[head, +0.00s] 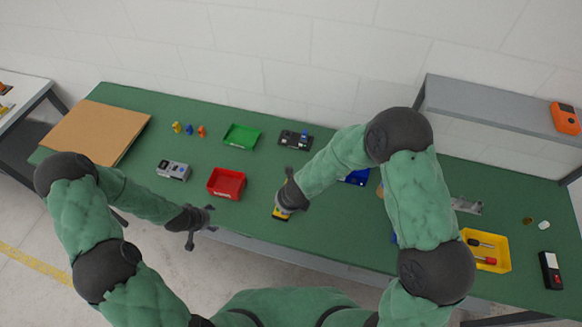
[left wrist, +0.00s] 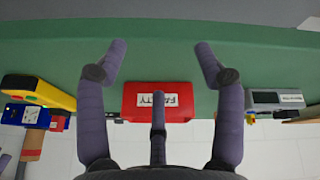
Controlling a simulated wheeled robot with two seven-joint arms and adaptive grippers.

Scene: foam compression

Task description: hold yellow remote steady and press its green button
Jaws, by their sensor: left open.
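The yellow remote (head: 281,214) lies on the green table near its front edge. In the left wrist view the yellow remote (left wrist: 40,91) is at the left edge, with small coloured buttons on it. The green button cannot be told in the head view. My left gripper (head: 203,228) is open and empty by the table's front edge, left of the remote. Its spread fingers show in the left wrist view (left wrist: 161,52).
A grey device (head: 173,170), a green tray (head: 242,136) and a dark device (head: 295,139) stand farther back. A yellow tray (head: 500,250) with tools is at the right.

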